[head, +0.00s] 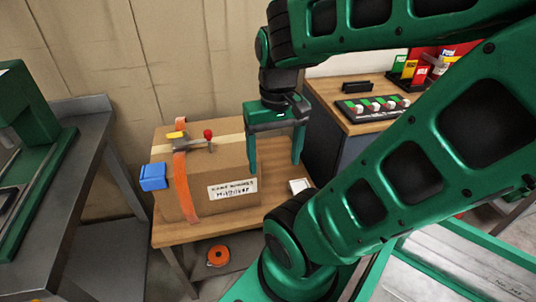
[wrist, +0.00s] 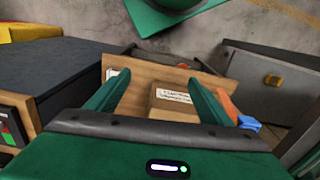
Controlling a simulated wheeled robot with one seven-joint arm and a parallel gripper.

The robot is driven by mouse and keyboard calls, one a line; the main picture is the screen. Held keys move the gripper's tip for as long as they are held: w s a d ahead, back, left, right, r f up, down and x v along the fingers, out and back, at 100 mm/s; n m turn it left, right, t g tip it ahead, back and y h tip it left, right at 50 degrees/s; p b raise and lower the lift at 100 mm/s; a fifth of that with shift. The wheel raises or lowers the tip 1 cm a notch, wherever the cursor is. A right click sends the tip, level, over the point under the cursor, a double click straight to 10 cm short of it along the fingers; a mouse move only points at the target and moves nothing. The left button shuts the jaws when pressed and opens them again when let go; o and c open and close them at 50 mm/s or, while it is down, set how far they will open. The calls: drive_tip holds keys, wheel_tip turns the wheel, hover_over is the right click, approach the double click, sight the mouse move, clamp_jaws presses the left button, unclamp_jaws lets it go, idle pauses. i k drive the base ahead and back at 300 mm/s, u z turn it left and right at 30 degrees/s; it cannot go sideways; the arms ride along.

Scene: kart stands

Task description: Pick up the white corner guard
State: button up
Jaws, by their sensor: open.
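The white corner guard (head: 299,186) is a small white piece lying on the wooden table (head: 200,232), just right of the cardboard box (head: 218,205). My gripper (head: 275,169) points down above the table on the right side of the box, its fingers apart with nothing between them. The guard is below and slightly right of the fingers in the head view. In the wrist view my open fingers (wrist: 158,80) spread over the table and box. A white bit (wrist: 113,72) shows there beside the left fingertip, mostly hidden by it; it is likely the guard.
The box carries an orange strap (head: 186,185), a blue corner guard (head: 153,177) and a red-knobbed tensioner (head: 207,135). An orange roll (head: 219,256) lies low beneath the table. A dark cabinet (head: 335,130) with a wooden top stands close right of my gripper. A grey bench (head: 75,150) is at left.

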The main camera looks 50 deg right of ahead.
sight(296, 185)
drive_tip(key=z, duration=0.9)
drive_tip(key=k, duration=1.1)
drive_tip(key=u, duration=0.25)
